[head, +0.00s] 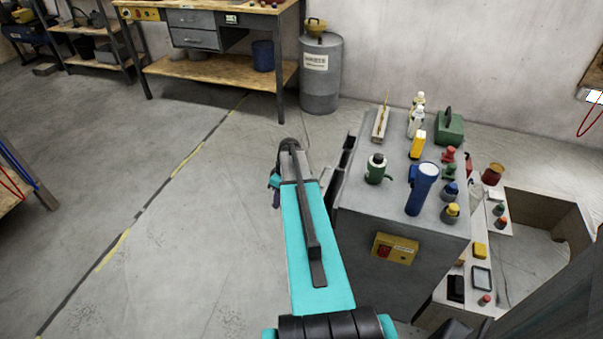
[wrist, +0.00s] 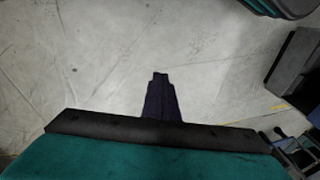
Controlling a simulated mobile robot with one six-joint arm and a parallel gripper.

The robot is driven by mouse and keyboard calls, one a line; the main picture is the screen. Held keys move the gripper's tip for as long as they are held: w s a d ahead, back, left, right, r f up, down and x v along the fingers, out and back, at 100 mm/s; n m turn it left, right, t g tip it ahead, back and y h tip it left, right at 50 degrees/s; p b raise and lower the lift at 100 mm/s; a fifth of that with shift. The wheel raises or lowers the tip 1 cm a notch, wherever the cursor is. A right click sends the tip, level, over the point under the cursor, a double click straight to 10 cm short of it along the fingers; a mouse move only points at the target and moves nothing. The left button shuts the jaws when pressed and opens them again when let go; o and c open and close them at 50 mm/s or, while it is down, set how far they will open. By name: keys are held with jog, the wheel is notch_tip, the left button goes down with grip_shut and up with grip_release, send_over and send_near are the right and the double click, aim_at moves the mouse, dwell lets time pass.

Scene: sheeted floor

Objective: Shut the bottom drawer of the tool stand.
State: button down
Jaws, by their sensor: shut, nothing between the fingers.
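The grey tool stand (head: 400,225) is at the right of the head view, with its drawer side facing left. Dark drawer edges or handles (head: 346,155) show along that side. The bottom drawer cannot be made out there, and my arm covers part of the view. My gripper (head: 276,203) is left of the stand, apart from it and over the floor. In the wrist view my gripper (wrist: 160,75) is shut and empty, with bare floor beyond its fingertips. A grey boxy part (wrist: 297,62) shows at the right edge; I cannot tell whether it is the drawer.
Bottles, a blue flashlight (head: 422,188) and a green box (head: 449,128) stand on the stand's top. A grey drum (head: 320,85) and a workbench (head: 225,68) are behind. An open-topped wooden enclosure (head: 548,205) is at the right. Floor left of my arm is clear.

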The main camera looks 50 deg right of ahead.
jog(key=s+a+f+g, duration=0.15)
jog(key=a+f, duration=0.25)
jog(key=a, duration=0.4)
jog(key=s+a+f+m+g, duration=0.1)
jog(key=s+a+f, duration=0.25)
jog(key=a, duration=0.45)
jog(key=s+a+f+g, duration=0.15)
jog(key=a+f, duration=0.25)
jog(key=a, duration=0.5)
jog(key=s+a+f+g+h, duration=0.1)
jog(key=s+a+f, duration=0.1)
jog(key=s+a, duration=0.5)
jog(key=s+a+f+m+g+h, duration=0.1)
jog(key=s+a+f, duration=0.2)
jog(key=s+a, duration=0.4)
jog(key=s, duration=0.5)
jog(key=shift+s+a+f+m+h, duration=0.2)
jog(key=shift+m+h, duration=0.1)
jog(key=shift+h, duration=0.1)
